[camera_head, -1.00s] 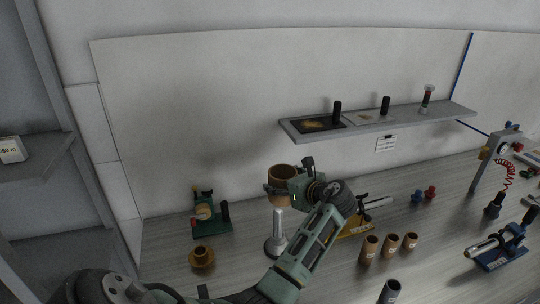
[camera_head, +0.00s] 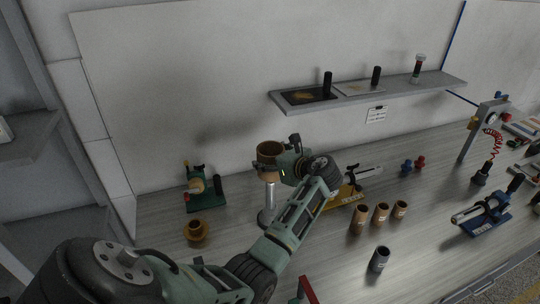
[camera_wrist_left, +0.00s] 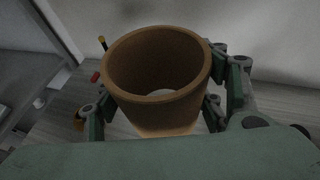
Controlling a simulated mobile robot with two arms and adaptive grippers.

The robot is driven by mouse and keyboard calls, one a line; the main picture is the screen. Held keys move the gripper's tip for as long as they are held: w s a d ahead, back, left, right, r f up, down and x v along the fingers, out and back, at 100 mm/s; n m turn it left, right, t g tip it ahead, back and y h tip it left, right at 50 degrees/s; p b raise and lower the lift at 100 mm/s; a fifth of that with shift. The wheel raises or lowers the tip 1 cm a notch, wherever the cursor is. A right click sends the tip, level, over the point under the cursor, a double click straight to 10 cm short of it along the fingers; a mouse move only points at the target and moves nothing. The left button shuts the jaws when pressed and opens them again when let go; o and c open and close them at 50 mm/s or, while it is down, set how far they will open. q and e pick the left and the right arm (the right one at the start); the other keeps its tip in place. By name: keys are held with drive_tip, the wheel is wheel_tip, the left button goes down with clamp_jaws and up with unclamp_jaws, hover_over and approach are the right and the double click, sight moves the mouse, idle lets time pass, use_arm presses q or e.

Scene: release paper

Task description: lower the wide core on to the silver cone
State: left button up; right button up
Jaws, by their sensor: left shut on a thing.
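The wide core (camera_head: 268,156) is a short brown open tube. My left gripper (camera_head: 281,162) is shut on its side and holds it upright over the silver cone (camera_head: 269,196), a slim silver post on a round foot on the bench. The core's lower edge is at the post's top; I cannot tell whether it is around it or just above. In the left wrist view the core (camera_wrist_left: 118,100) fills the middle between the fingers of my left gripper (camera_wrist_left: 160,108), with a pale patch at its bottom. My right gripper is not in view.
A brass flanged piece (camera_head: 196,232) and a green fixture (camera_head: 204,190) stand left of the post. A yellow-based device (camera_head: 345,196) is behind my wrist. Several small tubes (camera_head: 380,214) and a grey cup (camera_head: 379,260) stand to the right. A shelf (camera_head: 375,91) hangs behind.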

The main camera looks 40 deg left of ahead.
use_arm(q)
drive_tip(key=shift+f+b, duration=0.3)
drive_tip(key=shift+f, duration=0.9)
drive_tip(key=shift+r, duration=0.1)
drive_tip(key=shift+p, duration=0.6)
drive_tip(key=shift+p, duration=0.35)
drive_tip(key=shift+f, duration=0.25)
idle(0.7)
